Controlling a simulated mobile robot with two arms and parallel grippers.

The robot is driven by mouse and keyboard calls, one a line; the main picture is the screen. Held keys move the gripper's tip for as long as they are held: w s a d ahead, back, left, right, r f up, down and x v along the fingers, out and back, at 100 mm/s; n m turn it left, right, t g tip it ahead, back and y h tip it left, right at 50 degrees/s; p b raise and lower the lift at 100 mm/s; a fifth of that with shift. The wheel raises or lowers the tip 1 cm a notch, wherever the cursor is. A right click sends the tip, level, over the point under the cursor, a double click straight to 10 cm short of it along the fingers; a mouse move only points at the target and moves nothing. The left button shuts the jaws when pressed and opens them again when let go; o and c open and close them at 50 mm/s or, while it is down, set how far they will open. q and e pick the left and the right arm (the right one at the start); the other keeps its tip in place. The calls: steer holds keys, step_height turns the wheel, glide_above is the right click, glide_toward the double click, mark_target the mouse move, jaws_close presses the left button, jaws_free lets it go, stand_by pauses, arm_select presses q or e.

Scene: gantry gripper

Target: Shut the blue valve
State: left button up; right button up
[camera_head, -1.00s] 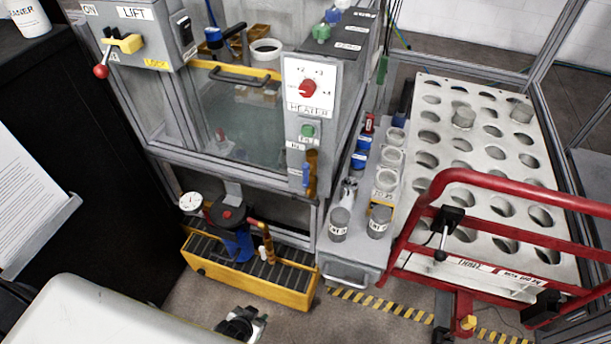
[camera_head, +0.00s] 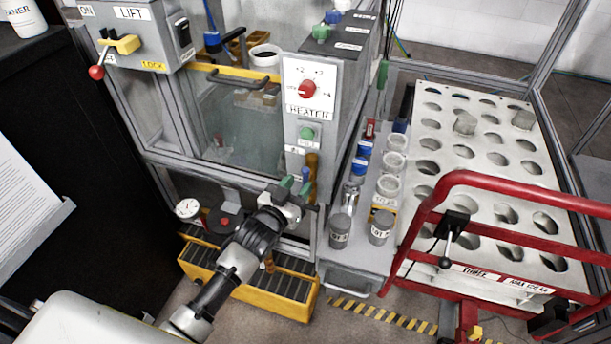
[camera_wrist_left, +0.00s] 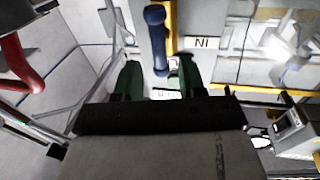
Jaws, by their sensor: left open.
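The blue valve (camera_wrist_left: 156,40) shows in the left wrist view as a blue dumbbell-shaped handle beside a yellow pipe. It is on the front panel below the heater dial; in the head view my gripper partly covers that spot. My left gripper (camera_head: 297,186) has green fingers and is open at the lower panel. In the left wrist view the handle's near end lies between and just ahead of the fingertips (camera_wrist_left: 160,66). I cannot tell whether they touch it. My right gripper is out of view.
The heater dial (camera_head: 307,89) and a green button (camera_head: 306,133) are above. A yellow bin (camera_head: 263,291) and pressure gauge (camera_head: 188,208) lie below left. Grey cups (camera_head: 340,231) stand on a shelf to the right. A red rail (camera_head: 520,186) is farther right.

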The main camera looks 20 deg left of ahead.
mark_target(304, 178)
arm_select(q)
steer(key=x, duration=0.4)
jaws_close()
